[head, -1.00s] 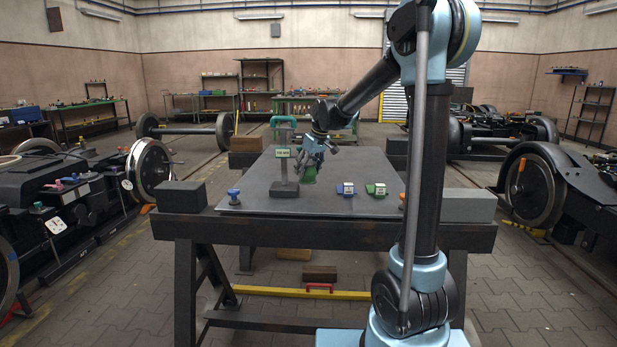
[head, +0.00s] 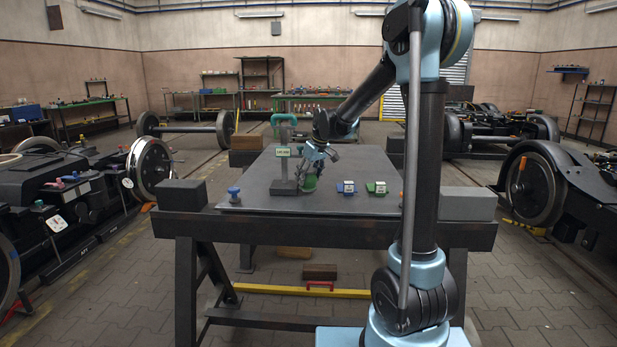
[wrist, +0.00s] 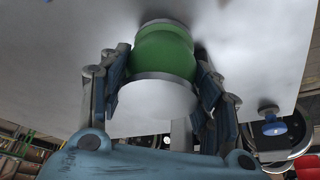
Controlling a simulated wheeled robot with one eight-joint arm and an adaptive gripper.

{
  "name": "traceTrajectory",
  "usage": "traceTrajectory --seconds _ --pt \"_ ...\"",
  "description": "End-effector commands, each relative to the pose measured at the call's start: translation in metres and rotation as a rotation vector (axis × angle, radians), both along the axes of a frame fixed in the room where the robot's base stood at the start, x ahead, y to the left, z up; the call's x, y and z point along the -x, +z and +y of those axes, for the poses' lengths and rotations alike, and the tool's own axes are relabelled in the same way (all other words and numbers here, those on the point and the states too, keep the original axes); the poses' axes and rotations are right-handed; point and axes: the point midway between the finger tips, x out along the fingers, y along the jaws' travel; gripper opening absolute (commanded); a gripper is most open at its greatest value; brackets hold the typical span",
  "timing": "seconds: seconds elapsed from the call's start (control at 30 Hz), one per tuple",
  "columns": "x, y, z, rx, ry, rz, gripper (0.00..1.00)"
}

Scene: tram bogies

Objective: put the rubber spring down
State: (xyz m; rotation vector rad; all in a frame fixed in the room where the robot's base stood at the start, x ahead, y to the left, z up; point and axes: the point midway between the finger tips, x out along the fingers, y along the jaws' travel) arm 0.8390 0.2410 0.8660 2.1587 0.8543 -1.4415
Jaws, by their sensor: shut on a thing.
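The rubber spring (wrist: 163,50) is a green bulging cylinder with pale metal end plates. In the wrist view it stands between the two fingers of my gripper (wrist: 160,88), which are shut on it. In the head view my gripper (head: 314,166) is low over the dark table top (head: 330,207), and the green spring (head: 309,183) shows beneath it. The spring is at or very near the table surface; I cannot tell whether it touches.
A blue knob-like part (head: 234,195) lies at the table's left front.

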Motion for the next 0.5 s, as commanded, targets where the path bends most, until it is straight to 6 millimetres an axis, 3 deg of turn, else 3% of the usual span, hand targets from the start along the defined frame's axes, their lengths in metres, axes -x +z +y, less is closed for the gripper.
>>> traceTrajectory --seconds 0.03,0.07,0.13,0.5 --pt "-0.0002 0.0002 0.0003 0.0 0.0 0.0 0.2" --pt "-0.0002 0.0 0.0003 0.0 0.0 0.0 0.62" --pt "-0.0002 0.0 0.0003 0.0 0.0 0.0 0.78" --pt "-0.0001 0.0008 0.0002 0.0 0.0 0.0 0.78"
